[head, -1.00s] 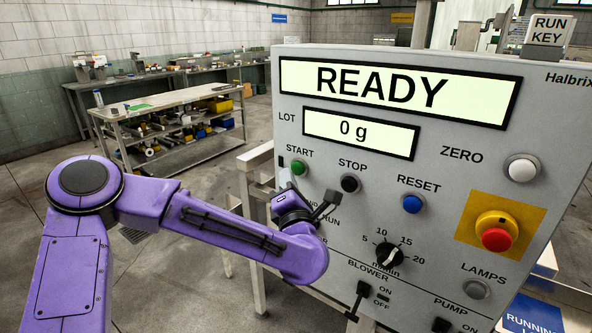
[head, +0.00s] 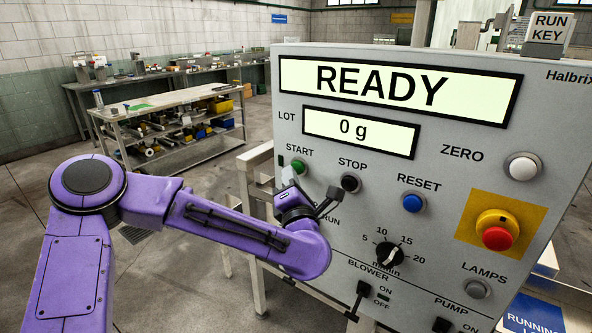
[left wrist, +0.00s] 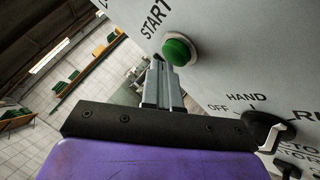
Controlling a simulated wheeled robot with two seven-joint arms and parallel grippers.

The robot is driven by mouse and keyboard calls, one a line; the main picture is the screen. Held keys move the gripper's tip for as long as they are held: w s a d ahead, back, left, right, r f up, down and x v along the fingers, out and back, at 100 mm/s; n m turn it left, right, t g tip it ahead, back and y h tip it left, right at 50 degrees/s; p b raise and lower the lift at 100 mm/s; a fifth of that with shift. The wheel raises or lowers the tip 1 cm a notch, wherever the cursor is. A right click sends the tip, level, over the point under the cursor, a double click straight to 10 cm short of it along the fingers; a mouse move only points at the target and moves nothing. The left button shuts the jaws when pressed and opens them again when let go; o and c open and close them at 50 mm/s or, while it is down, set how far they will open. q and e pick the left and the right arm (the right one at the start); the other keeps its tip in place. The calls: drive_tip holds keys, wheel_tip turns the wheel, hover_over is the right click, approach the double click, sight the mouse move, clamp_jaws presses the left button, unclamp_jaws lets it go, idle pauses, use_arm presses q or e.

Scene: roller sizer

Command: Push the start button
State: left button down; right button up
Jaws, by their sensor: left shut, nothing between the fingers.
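The green START button (head: 299,167) is on the grey control panel (head: 460,150), below the lot display at its left side. It also shows in the left wrist view (left wrist: 178,50), under the START label. My left gripper (head: 287,176) is shut and empty. Its fingertips (left wrist: 158,62) point at the button and lie just below and left of it in the wrist view. I cannot tell whether they touch it. The main display (head: 390,88) reads READY. My right gripper is not in view.
The black STOP button (head: 350,183), blue RESET button (head: 413,203), white ZERO button (head: 522,167) and red emergency button (head: 497,232) share the panel. A HAND/OFF selector (left wrist: 262,128) lies right of my gripper in the wrist view. A workbench (head: 170,105) stands behind at left.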

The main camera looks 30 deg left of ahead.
use_arm(q)
drive_tip(key=shift+w, duration=0.45)
idle(0.6)
idle(0.4)
drive_tip(key=shift+s+b, duration=0.45)
drive_tip(key=shift+s, duration=0.45)
drive_tip(key=shift+s, duration=0.1)
drive_tip(key=shift+s+a+b, duration=0.15)
drive_tip(key=shift+s+b, duration=0.3)
drive_tip(key=shift+s, duration=0.75)
drive_tip(key=shift+s+a+b, duration=0.1)
drive_tip(key=shift+s+b, duration=0.3)
drive_tip(key=shift+s, duration=0.8)
